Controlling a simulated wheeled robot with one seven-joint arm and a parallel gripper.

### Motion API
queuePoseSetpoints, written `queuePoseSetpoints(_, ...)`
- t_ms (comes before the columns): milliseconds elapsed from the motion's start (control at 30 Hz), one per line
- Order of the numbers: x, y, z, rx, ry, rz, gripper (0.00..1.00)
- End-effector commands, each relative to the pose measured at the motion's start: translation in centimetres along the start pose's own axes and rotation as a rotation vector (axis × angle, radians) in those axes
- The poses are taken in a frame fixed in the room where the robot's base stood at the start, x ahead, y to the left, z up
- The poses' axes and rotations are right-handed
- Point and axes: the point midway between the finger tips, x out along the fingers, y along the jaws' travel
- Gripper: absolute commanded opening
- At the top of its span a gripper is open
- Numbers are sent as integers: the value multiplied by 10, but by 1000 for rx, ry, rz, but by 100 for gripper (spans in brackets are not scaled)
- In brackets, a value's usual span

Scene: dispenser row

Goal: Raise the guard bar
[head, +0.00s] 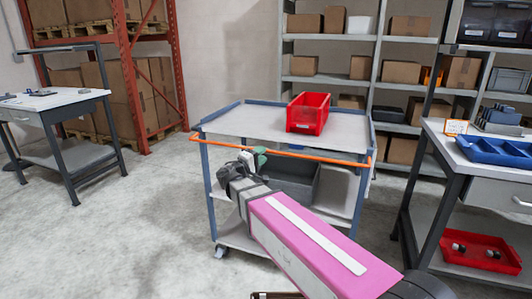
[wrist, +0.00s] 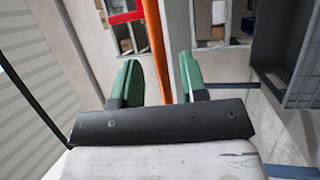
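The guard bar (head: 325,157) is a thin orange rail across the near side of a grey-topped cart (head: 238,122), roughly level with its top. My gripper (head: 256,157) is at the bar, left of its middle, and hides a short stretch of it. In the wrist view the orange bar (wrist: 154,40) runs between the two green fingers of my gripper (wrist: 158,72). The fingers are apart, with a gap showing on each side of the bar. I cannot tell how deep the bar sits between them.
A red bin (head: 308,113) stands on the cart top, and a grey bin (head: 292,180) sits below. A workbench with a blue tray (head: 494,150) stands close on the right. Shelves with boxes are behind. The floor (head: 90,230) at left is clear.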

Motion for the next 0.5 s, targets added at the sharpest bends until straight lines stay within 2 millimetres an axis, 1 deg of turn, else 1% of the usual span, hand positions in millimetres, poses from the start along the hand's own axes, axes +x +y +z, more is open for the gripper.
queuePoseSetpoints(33,8,0,0,0,-2,1,39)
queuePoseSetpoints(100,16,0,0,0,-2,0,39)
queuePoseSetpoints(200,25,0,0,0,-1,0,39)
queuePoseSetpoints(333,30,0,0,0,0,0,39)
queuePoseSetpoints(500,32,0,0,0,0,0,39)
